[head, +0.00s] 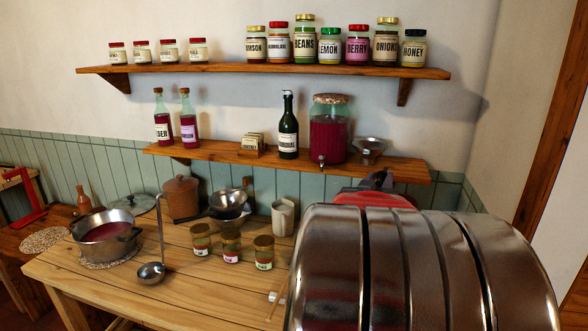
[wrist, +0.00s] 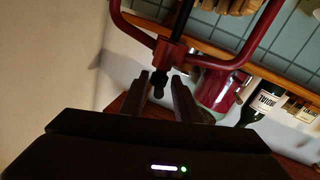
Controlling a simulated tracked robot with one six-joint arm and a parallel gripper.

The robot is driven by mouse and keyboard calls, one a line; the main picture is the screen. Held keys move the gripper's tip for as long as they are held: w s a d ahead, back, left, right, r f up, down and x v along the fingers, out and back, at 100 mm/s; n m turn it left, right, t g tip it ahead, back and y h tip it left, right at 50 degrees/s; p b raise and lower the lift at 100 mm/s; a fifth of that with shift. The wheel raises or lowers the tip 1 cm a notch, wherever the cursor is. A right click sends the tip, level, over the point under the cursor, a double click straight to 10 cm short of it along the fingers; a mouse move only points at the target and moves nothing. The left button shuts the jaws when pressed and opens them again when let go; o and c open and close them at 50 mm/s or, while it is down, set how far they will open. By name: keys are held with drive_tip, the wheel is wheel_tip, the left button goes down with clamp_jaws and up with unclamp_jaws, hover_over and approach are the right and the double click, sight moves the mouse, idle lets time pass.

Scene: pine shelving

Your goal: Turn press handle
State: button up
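In the wrist view a red curved frame (wrist: 208,62), which looks like part of the press, crosses the top. A dark spindle (wrist: 181,22) passes through it and ends in a dark knob (wrist: 160,82). My gripper (wrist: 161,77) has its two fingers apart, one on each side of the knob. I cannot tell whether either finger touches it. In the head view a red part (head: 372,198) shows behind a large shiny banded metal form, which hides the rest. My gripper cannot be made out clearly there.
The shiny banded form (head: 425,270) fills the lower right. The wooden table (head: 100,272) holds a pot (head: 104,232), a ladle (head: 151,272), several small jars and a mug (head: 283,217). A shelf above bears a dark bottle (head: 288,132) and a large jar (head: 328,132).

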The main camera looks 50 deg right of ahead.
sight(383, 171)
drive_tip(key=shift+x, duration=2.45)
drive_tip(key=shift+c, duration=0.4)
clamp_jaws()
